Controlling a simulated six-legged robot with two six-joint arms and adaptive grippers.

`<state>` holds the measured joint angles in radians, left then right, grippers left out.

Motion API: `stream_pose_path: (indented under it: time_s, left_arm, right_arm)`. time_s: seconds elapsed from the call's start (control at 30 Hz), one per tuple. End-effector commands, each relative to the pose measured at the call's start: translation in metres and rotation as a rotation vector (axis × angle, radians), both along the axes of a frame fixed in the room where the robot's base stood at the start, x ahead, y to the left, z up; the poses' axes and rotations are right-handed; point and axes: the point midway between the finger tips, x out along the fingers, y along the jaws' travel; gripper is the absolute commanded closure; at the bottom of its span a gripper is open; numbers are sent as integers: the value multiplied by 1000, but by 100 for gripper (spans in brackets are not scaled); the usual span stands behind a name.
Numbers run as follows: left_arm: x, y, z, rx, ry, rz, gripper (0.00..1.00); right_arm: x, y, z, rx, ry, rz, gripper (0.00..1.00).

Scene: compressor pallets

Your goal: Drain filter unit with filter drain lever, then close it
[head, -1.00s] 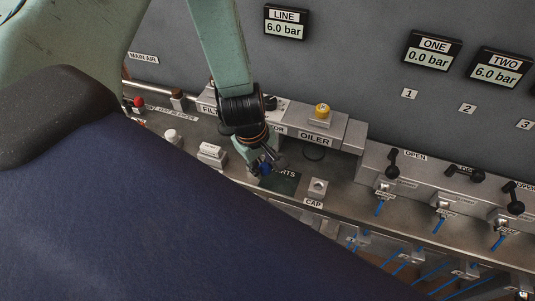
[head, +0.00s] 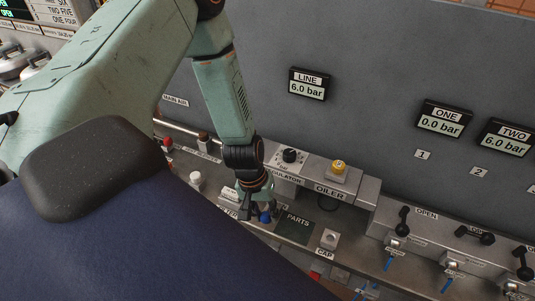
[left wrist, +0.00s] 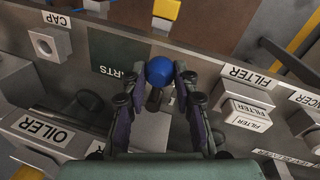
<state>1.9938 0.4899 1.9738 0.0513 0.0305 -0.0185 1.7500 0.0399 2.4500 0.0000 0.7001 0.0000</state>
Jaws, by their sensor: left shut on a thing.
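The filter drain lever's blue ball knob (left wrist: 159,71) sits between my left gripper's fingertips (left wrist: 159,80) in the left wrist view. The fingers are shut on it, with a dark stem below the ball. In the head view the blue knob (head: 265,217) shows at the tip of my left gripper (head: 256,212), just left of the PARTS mat (head: 297,228). The filter unit is mostly hidden behind my left arm in the head view. I cannot tell how far the lever is turned. My right gripper is not in view.
The regulator (head: 290,157) and oiler (head: 339,168) stand right of the arm. A cap block (head: 329,239) sits right of the mat. A white FILTER block (left wrist: 248,115) is beside my fingers. The LINE gauge (head: 309,85) reads 6.0 bar. Black valve levers (head: 402,222) stand further right.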

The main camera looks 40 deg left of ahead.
Motion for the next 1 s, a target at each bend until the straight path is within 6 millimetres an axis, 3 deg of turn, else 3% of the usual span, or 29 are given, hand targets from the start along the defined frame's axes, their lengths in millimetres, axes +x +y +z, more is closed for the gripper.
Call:
stream_pose_path:
  time_s: [0.8, 0.83, 1.0]
  left_arm:
    - [1, 4, 0, 1, -4, -69, 100]
    - [1, 4, 0, 1, -4, -69, 70]
    - [1, 4, 0, 1, -3, -69, 56]
  right_arm:
    - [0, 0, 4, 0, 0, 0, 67]
    - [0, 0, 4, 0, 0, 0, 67]
    - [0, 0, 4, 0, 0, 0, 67]
